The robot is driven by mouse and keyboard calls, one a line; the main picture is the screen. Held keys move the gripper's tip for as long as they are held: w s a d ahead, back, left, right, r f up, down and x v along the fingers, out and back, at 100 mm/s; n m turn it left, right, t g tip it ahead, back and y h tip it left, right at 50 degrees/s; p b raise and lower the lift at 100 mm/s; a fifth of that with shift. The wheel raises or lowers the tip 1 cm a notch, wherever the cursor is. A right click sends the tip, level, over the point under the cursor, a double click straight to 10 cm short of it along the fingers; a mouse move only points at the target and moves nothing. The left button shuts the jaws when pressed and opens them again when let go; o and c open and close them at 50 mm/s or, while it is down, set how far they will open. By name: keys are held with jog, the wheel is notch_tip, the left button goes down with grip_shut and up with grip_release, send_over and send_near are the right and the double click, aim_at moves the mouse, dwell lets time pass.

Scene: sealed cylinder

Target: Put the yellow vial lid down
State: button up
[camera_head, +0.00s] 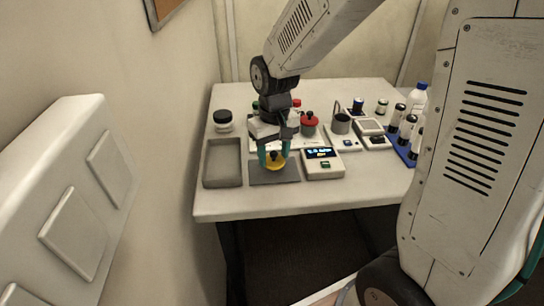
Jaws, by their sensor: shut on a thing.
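The yellow vial lid (275,162) has a small dark knob on top. It is between the teal fingers of my gripper (274,156), which is shut on it. The gripper points down over the dark grey mat (275,177) near the front of the white table. The lid appears at or just above the back part of the mat; I cannot tell whether it touches. A red lid with a dark knob (309,123) is behind and to the right. My gripper and wrist hide part of the table behind them.
A grey tray (208,180) lies left of the mat, and a device with a lit display (322,163) stands right of it. A dark-lidded jar (223,121) is behind the tray. A blue rack (396,152) of vials stands at the right. The table's front strip (285,202) is clear.

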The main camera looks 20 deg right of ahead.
jog(key=shift+a+f, duration=0.15)
jog(key=shift+f, duration=1)
jog(key=o, duration=0.9)
jog(key=shift+f, duration=0.1)
jog(key=shift+o, duration=0.2)
